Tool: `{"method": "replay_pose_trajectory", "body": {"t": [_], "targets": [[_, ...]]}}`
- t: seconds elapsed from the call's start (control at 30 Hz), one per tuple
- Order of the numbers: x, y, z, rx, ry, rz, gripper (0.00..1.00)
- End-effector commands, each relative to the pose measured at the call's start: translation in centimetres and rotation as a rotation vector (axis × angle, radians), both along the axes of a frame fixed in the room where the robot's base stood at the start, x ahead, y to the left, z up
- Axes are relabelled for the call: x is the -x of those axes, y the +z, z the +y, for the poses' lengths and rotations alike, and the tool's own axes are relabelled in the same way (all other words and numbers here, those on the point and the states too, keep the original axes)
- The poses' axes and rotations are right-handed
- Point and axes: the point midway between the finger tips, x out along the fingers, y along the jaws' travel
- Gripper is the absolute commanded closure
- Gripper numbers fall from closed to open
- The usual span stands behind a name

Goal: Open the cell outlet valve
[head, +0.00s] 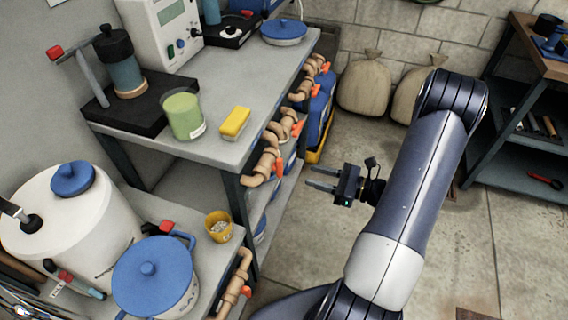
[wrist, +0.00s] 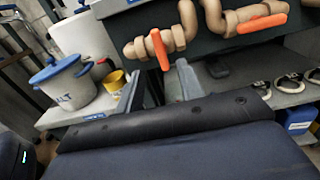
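Several orange-handled valves sit on tan pipes along the bench front; I cannot read which is the cell outlet valve. In the head view, the nearest on the upper bench has an orange handle (head: 278,172) pointing down, across its pipe. The wrist view shows one handle (wrist: 159,50) hanging down and another (wrist: 262,23) lying nearly level along its pipe. My gripper (head: 311,177) is open and empty, its fingers pointing left toward the bench, a short way right of the nearest valve and apart from it.
The upper bench (head: 222,146) holds a green cup (head: 183,114), yellow sponge (head: 235,121) and a dark-based device (head: 127,77). Below left are a blue-lidded pot (head: 155,275) and yellow cup (head: 219,226). Another pipe valve (head: 235,285) is on the lower bench.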

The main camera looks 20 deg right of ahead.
Motion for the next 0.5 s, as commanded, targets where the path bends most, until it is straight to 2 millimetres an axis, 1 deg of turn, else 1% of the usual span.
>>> {"method": "replay_pose_trajectory", "body": {"t": [0.03, 0.3, 0.5], "targets": [[-0.4, 0.0, 0.8, -0.001, 0.006, 0.001, 0.64], [-3.2, 0.0, 4.6, 0.001, 0.008, 0.002, 0.64], [-4.7, 0.0, 6.7, 0.002, 0.005, 0.002, 0.64]]}}
